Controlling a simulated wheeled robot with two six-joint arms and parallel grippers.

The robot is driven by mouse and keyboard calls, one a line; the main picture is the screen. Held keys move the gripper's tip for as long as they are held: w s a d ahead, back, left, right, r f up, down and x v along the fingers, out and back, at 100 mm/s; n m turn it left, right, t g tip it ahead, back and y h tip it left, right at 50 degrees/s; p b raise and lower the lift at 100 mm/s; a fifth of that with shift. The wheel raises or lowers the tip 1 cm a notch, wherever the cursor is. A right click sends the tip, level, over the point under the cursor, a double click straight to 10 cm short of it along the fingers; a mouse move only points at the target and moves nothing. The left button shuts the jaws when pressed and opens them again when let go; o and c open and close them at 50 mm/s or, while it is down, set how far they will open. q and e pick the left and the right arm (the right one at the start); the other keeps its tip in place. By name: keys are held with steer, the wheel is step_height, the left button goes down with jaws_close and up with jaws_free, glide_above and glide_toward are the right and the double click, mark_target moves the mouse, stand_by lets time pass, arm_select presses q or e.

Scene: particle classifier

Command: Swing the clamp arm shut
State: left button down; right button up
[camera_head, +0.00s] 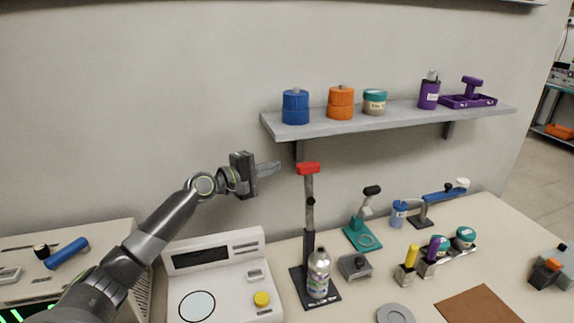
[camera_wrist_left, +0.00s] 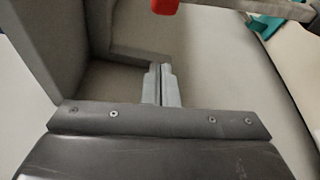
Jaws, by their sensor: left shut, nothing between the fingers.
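My left gripper (camera_head: 275,168) is shut and empty, a little left of the red grip at about the same height. I see a gap between them. In the left wrist view my closed fingertips (camera_wrist_left: 159,70) point toward the wall and shelf side, and the red grip (camera_wrist_left: 165,6) shows at the top edge. My right gripper is not in view.
The grey shelf (camera_head: 390,122) with coloured jars is above and to the right. A white scale-like device (camera_head: 212,275) stands below my left arm. A small grey block (camera_head: 354,267) and a teal stand (camera_head: 362,238) are right of the clamp. Air left of the lever is free.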

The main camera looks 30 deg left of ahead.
arm_select(q)
steer(key=d+p, duration=0.2)
steer(key=w+d+p, duration=0.1)
steer(key=d+p, duration=0.1)
steer(key=shift+d+r, duration=0.2)
steer(key=shift+d, duration=0.1)
stand_by(0.5)
